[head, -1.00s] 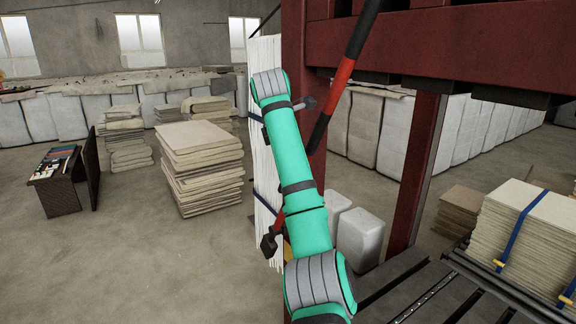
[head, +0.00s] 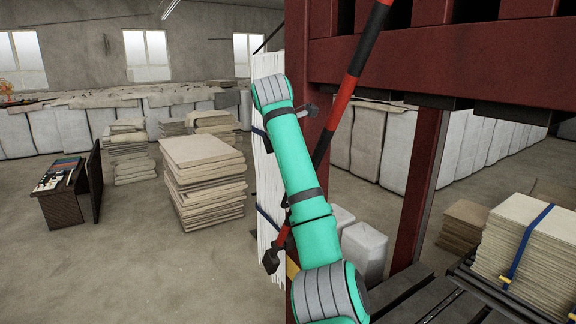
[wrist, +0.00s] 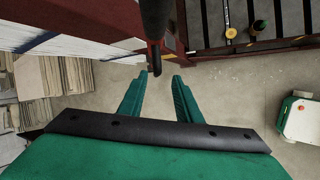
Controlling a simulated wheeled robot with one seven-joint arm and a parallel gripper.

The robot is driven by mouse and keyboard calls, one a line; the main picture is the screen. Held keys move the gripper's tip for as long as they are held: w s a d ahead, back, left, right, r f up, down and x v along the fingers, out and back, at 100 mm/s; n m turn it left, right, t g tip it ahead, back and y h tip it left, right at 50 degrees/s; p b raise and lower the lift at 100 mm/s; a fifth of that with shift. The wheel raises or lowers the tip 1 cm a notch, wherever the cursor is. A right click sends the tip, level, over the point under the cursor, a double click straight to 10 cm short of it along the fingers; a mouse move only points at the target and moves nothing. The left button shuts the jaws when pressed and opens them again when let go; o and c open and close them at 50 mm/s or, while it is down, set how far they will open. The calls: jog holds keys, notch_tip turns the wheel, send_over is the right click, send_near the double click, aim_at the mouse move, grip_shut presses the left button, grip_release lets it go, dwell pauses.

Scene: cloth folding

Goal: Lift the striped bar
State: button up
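The striped bar (head: 347,90) is a long red and black bar. It slants in the head view from the top right down to a dark block-like lower end, partly hidden behind my arm. In the wrist view the bar (wrist: 154,22) comes down from the top edge, dark, and its visible end lines up with the gap between my fingertips. My gripper (wrist: 158,82) is open, its two green fingers apart with nothing held between them. I cannot tell how far the bar is from the fingertips. My gripper is not clearly visible in the head view.
A dark red press frame (head: 425,160) stands right beside the bar. White hanging sheets (head: 268,170) are behind my arm. A sheet stack (head: 203,180) stands at left, and a strapped stack (head: 530,250) at right. Open floor lies at lower left.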

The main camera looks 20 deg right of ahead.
jog(key=v, duration=1)
jog(key=shift+r, duration=0.25)
jog(key=shift+s+a, duration=0.1)
jog(key=shift+s, duration=0.05)
